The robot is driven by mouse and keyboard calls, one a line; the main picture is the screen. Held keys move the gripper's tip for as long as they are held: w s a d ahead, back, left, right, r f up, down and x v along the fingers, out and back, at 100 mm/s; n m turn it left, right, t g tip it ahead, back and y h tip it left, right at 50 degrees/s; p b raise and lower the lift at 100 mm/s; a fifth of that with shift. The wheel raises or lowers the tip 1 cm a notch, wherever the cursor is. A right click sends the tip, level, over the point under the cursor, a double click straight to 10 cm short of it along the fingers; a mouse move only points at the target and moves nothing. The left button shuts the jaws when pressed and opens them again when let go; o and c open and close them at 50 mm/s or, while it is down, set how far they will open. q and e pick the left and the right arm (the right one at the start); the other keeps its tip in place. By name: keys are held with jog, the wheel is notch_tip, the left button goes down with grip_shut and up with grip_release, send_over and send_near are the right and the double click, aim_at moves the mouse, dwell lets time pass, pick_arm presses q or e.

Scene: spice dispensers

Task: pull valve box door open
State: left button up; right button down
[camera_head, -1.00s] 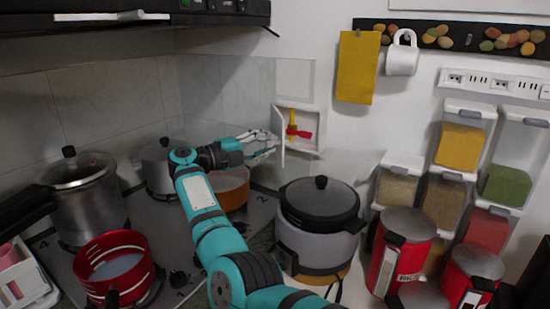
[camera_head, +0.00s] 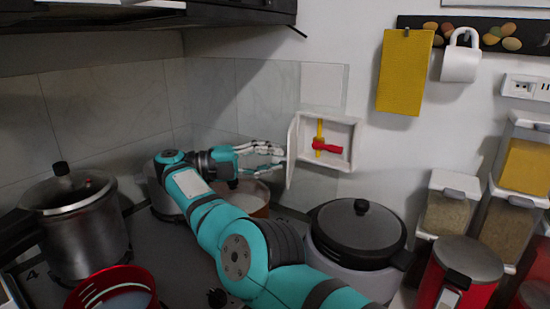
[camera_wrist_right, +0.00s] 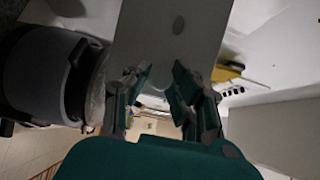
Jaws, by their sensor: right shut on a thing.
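The white valve box (camera_head: 350,138) is set in the wall in the head view. Its door (camera_head: 292,160) stands open on the box's left side, seen at a steep angle. Inside are a yellow pipe (camera_head: 320,129) and a red valve handle (camera_head: 328,147). My right gripper (camera_head: 279,157) is at the left of the door, with its fingertips at the panel, and is shut on it. In the right wrist view, the pale door panel (camera_wrist_right: 168,35) reaches between the fingers of my right gripper (camera_wrist_right: 160,88). The exact contact is partly hidden. My left gripper is not in view.
A black-lidded cooker (camera_head: 357,232) stands below the box, close to my right arm. A steel pot (camera_head: 75,225), a red pot (camera_head: 112,292) and an orange pot (camera_head: 251,199) are on the stove. A yellow cloth (camera_head: 405,72) and white mug (camera_head: 460,62) hang at right.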

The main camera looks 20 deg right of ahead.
jog(key=shift+r, duration=0.1)
dwell(0.3)
jog(key=c, duration=1.1)
grip_release()
jog(key=shift+d, duration=0.1)
